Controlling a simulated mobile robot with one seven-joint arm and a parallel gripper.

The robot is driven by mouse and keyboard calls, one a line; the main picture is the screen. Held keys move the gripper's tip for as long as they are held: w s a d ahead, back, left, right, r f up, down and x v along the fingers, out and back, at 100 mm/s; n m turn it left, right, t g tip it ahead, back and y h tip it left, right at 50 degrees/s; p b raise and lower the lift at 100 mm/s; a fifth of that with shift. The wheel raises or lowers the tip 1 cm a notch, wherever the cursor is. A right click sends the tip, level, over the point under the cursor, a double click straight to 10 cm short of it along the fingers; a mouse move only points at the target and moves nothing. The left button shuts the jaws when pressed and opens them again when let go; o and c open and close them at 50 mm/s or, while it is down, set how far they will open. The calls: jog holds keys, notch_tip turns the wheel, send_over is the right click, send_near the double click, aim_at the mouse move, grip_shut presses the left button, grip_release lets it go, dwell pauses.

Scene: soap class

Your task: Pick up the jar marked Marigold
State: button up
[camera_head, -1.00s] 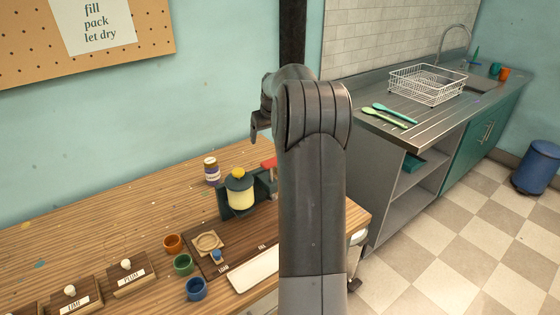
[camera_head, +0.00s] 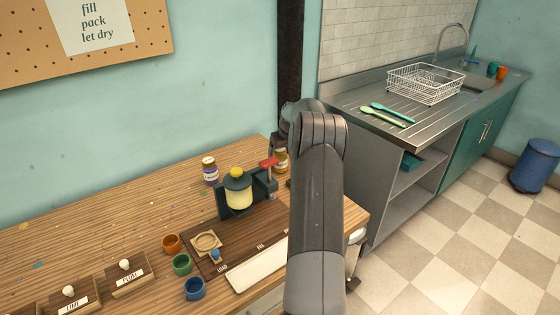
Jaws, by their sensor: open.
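A small jar with a yellow body and pale label (camera_head: 281,160) stands at the back of the wooden bench, right of the press. Its label is too small to read, and its right side is close to my arm. A second jar with a purple-blue body and white label (camera_head: 210,171) stands left of the press; its label is also unreadable. My gripper (camera_head: 283,142) is open, just above and behind the yellow jar in the picture. My own arm hides most of it, and I cannot tell whether it touches the jar.
The dark press (camera_head: 238,193) with a yellow cylinder and red handle stands between the jars. Orange (camera_head: 171,244), green (camera_head: 182,264) and blue (camera_head: 195,289) cups and a white tray (camera_head: 257,269) are in front. The bench's left back is clear. A sink counter (camera_head: 350,108) stands right.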

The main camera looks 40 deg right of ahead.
aim_at(280, 157)
jog(key=x, duration=0.4)
jog(key=shift+f, duration=0.3)
jog(key=shift+a, duration=0.1)
jog(key=shift+c, duration=0.3)
jog(key=shift+r, duration=0.1)
jog(key=c, duration=1.2)
